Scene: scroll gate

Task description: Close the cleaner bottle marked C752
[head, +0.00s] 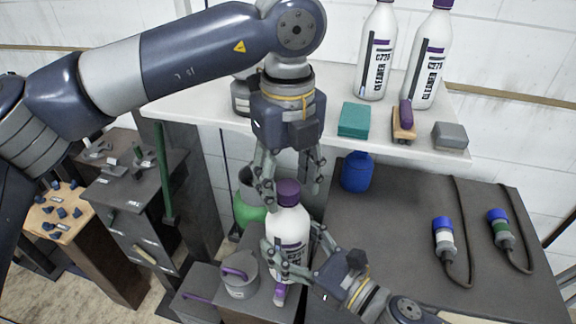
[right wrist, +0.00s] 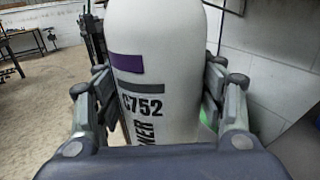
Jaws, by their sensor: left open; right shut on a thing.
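The white cleaner bottle (head: 288,226) stands upright with a purple cap on its top (head: 287,192). In the right wrist view the bottle (right wrist: 160,70) fills the middle and its label reads C752. My right gripper (head: 283,262) is shut around the lower body of this bottle, with fingers on both sides. My left gripper (head: 290,186) points down from above, open, with its fingers to either side of the purple cap. I cannot tell whether the fingers touch the cap. How tightly the cap sits does not show.
Two other cleaner bottles (head: 377,50) (head: 429,58) stand on the white shelf (head: 200,108), with a teal sponge (head: 353,119), a brush (head: 404,122) and a grey block (head: 450,136). A grey canister (head: 239,274) stands left of the held bottle. The dark bench (head: 400,250) carries two blue-capped connectors.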

